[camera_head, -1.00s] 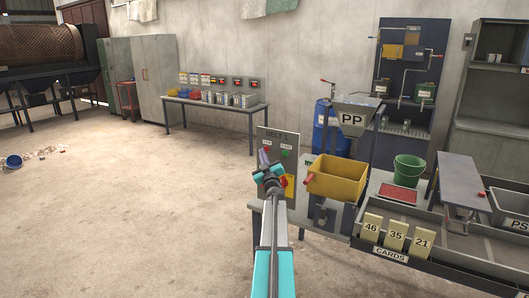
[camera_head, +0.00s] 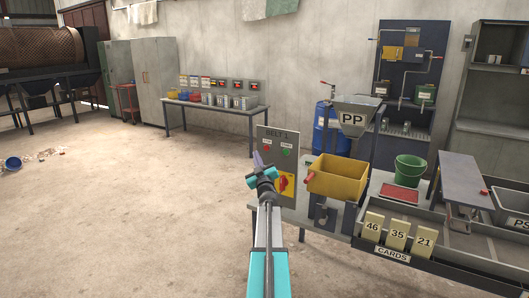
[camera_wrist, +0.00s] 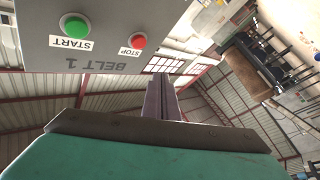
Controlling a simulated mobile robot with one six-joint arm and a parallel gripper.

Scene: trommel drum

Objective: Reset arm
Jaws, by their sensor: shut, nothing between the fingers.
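My arm reaches up from the bottom middle of the head view, teal and grey. My gripper (camera_head: 257,158) is at its end, pointing up, with its fingers together and nothing between them. It shows in front of the left edge of the grey BELT control panel (camera_head: 274,143), apart from its buttons in the picture. In the wrist view my closed fingers (camera_wrist: 161,98) point up beside the panel (camera_wrist: 110,25), which appears upside down with a green START button (camera_wrist: 75,25) and a red STOP button (camera_wrist: 137,41).
A yellow bin (camera_head: 336,180), a green bucket (camera_head: 408,170), a PP hopper (camera_head: 353,117) and number cards (camera_head: 398,234) are at the right. A bench (camera_head: 213,104) with small containers stands at the back wall. The floor at the left is mostly clear; a blue bucket (camera_head: 12,163) lies there.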

